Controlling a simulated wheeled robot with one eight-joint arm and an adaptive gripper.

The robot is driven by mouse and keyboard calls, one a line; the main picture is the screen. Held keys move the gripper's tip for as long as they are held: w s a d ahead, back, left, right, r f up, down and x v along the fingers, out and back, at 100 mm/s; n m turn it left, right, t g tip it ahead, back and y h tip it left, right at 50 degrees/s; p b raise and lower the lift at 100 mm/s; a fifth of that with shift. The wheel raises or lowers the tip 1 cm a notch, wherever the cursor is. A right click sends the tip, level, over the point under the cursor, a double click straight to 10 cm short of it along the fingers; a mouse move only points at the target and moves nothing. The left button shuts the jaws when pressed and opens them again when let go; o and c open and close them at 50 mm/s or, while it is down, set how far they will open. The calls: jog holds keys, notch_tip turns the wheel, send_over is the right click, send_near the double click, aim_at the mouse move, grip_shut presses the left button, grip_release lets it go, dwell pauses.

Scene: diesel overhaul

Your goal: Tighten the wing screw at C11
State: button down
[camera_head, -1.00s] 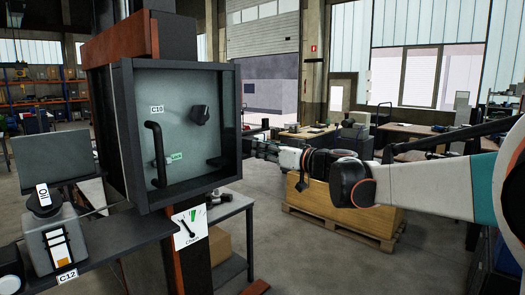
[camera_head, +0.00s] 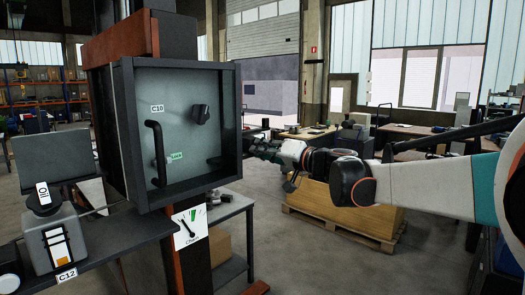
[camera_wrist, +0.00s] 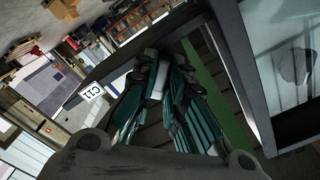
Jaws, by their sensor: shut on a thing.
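The label C11 (camera_wrist: 92,91) is on the dark frame edge in the wrist view. My gripper (camera_wrist: 160,62) has its green and black fingers closed in beside this label. A small pale grey piece (camera_wrist: 156,80) shows between the fingers; it appears to be part of the wing screw, which is mostly hidden. In the head view my gripper (camera_head: 256,146) is at the right side of the dark glass-fronted box (camera_head: 120,130). The screw cannot be made out there.
An oil can (camera_head: 52,240) stands on the left shelf. A dial card (camera_head: 190,228) hangs below the box. A wooden crate (camera_head: 330,205) is behind my arm.

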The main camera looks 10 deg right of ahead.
jog(key=shift+m, duration=0.6)
jog(key=shift+m, duration=2.3)
jog(key=shift+m, duration=1.2)
jog(key=c, duration=1.5)
grip_release()
jog(key=shift+w, duration=0.1)
jog(key=shift+o, duration=0.2)
